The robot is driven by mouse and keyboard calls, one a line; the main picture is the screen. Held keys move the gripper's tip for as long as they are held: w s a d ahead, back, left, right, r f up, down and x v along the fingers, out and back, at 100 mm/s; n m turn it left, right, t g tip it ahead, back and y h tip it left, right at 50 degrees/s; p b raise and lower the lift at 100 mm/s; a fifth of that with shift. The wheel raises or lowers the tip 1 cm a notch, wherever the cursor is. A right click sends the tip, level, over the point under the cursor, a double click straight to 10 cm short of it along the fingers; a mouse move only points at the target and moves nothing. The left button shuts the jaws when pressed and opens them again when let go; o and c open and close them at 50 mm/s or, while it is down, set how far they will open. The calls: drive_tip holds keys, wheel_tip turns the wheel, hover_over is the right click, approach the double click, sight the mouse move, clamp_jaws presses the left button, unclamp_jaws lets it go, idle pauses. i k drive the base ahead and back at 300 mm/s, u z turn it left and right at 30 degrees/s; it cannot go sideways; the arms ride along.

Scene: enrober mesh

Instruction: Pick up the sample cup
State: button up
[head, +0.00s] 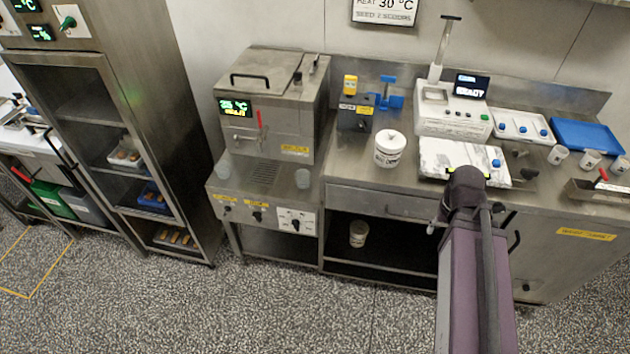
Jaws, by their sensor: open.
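Several small cups could be the sample cup, and I cannot tell which is meant. Two translucent cups stand at the machine with the green display, a left cup (223,169) and a right cup (303,177) at either side of its drip grille. White cups stand on the counter at the right, including one cup (558,154) near the white tray. A pale cup (358,234) stands on the lower shelf. My arm rises from the bottom right to the counter. No cup visibly touches the arm.
A white instrument (452,112) stands behind the slab, with a blue tray (586,136) farther right. A tall cabinet (172,110) is at left. The speckled floor in front is clear.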

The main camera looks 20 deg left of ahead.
sight(302, 176)
drive_tip(key=z, duration=0.2)
drive_tip(key=k, duration=0.9)
drive_tip(key=u, duration=0.9)
drive_tip(key=i, duration=1)
drive_tip(key=u, duration=0.05)
